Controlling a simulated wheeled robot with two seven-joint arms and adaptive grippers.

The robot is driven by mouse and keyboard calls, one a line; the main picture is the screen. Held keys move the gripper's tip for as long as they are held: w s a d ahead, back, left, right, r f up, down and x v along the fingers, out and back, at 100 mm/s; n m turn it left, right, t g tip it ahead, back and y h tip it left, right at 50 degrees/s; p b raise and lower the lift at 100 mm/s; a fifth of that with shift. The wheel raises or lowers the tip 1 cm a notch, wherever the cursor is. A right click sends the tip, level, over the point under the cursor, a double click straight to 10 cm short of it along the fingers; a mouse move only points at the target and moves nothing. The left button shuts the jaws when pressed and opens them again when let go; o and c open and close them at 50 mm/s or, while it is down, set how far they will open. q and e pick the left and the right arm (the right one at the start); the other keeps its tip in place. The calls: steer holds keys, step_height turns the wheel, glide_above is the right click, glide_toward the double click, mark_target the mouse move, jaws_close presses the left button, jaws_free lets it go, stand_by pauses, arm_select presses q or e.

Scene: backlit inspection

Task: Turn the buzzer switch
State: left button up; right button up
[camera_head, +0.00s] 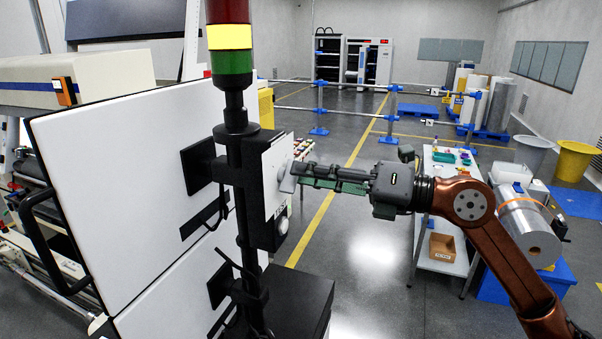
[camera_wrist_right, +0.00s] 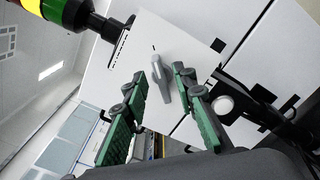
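The buzzer switch is a grey lever-like knob (camera_head: 287,179) on the white face of a control box (camera_head: 277,160) fixed beside a dark post. In the right wrist view the knob (camera_wrist_right: 161,82) stands out from the white plate, slightly tilted. My right gripper (camera_head: 300,177) reaches in from the right with its green-sided fingers at the knob. In the right wrist view its fingertips (camera_wrist_right: 160,80) lie on either side of the knob, with gaps visible, so it looks open. My left gripper is not in view.
A round pale button (camera_head: 282,226) sits lower on the same box. A signal tower in red, yellow and green (camera_head: 230,38) rises above the post. White cabinet doors (camera_head: 120,180) stand at left. A table (camera_head: 440,245) with small items stands behind my right arm.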

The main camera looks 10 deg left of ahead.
steer(key=s+d, duration=0.2)
steer(key=d, duration=0.8)
